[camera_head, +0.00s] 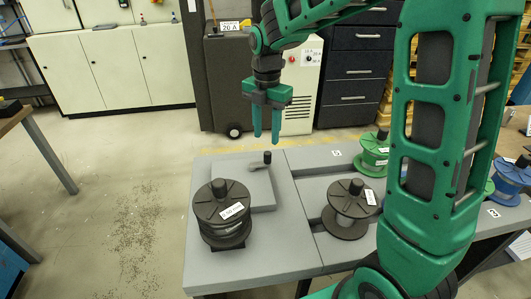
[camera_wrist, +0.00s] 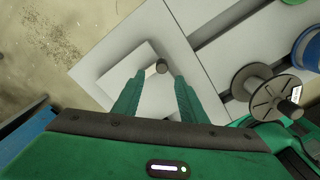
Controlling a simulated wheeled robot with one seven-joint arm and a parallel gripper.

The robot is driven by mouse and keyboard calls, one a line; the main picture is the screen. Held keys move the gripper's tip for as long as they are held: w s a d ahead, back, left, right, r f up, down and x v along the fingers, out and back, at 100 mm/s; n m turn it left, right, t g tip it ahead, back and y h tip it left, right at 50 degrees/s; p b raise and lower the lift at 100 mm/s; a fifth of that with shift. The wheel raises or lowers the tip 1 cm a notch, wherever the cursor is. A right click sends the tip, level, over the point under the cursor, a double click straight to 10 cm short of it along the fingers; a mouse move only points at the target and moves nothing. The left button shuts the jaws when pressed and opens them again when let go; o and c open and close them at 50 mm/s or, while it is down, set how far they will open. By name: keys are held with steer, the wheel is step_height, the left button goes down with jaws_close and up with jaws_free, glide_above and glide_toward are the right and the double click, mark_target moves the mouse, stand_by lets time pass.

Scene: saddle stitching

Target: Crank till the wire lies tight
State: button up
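The crank (camera_head: 258,165) is a short grey arm with an upright dark knob, on a raised grey block (camera_head: 262,195) at the table's left. The knob also shows in the wrist view (camera_wrist: 161,68), between and just beyond my fingertips. My gripper (camera_head: 266,138) is open and empty, fingers pointing down, above the far edge of the block near the knob. I see no contact with the knob. Whether the wire lies tight cannot be told.
Another dark spool (camera_head: 350,208) stands right of the block; it shows in the wrist view (camera_wrist: 262,85). A green spool (camera_head: 372,153) and a blue spool (camera_head: 510,182) are farther right. My arm covers part of the table's right. Floor left of the table is free.

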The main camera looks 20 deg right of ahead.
mark_target(267, 152)
steer(key=f, duration=0.8)
steer(key=shift+d+f, duration=0.2)
steer(key=shift+f, duration=0.05)
jaws_close()
